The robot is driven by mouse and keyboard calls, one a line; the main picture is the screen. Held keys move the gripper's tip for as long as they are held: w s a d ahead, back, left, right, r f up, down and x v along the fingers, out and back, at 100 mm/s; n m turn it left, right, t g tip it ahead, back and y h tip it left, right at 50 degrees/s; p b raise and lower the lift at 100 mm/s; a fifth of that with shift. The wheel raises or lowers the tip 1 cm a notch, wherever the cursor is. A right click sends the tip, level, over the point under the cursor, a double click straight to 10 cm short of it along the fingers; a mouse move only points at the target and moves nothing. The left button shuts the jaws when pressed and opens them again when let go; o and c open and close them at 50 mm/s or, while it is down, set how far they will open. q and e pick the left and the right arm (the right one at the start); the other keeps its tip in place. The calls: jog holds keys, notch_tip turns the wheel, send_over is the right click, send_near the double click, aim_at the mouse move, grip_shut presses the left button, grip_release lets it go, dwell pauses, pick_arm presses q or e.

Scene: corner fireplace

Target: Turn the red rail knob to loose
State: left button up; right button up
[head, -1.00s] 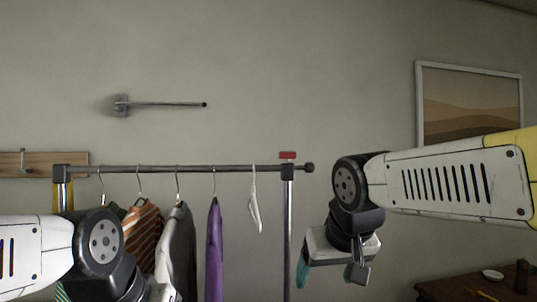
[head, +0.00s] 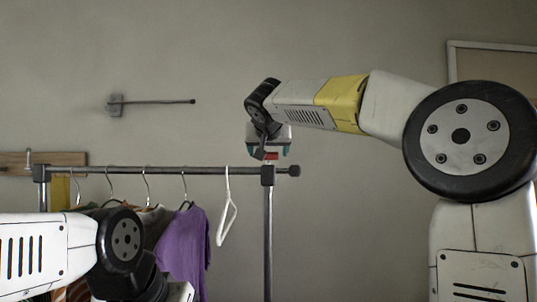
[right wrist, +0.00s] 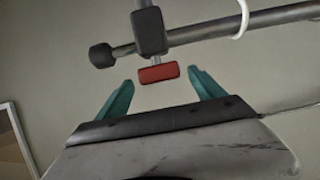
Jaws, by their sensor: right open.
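The red rail knob (head: 271,156) sits on top of the dark clamp block (head: 268,176) at the right end of the clothes rail, partly hidden by my right gripper in the head view. My right gripper (head: 268,153) is above the knob, pointing down, and open. In the right wrist view the red knob (right wrist: 159,73) is a short bar between the two teal fingertips (right wrist: 160,84), with a gap on each side. The fingers do not appear to touch it. My left arm shows at the lower left; its fingers are not visible.
The rail (head: 140,170) carries hangers with clothes, a purple shirt (head: 184,240) and an empty white hanger (head: 226,215). A metal wall bar (head: 155,101) is behind at left. A picture frame (head: 490,60) hangs at right.

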jog(key=shift+x, duration=1.1)
jog(key=shift+c, duration=0.5)
jog(key=c, duration=1.3)
jog(key=shift+o, duration=0.2)
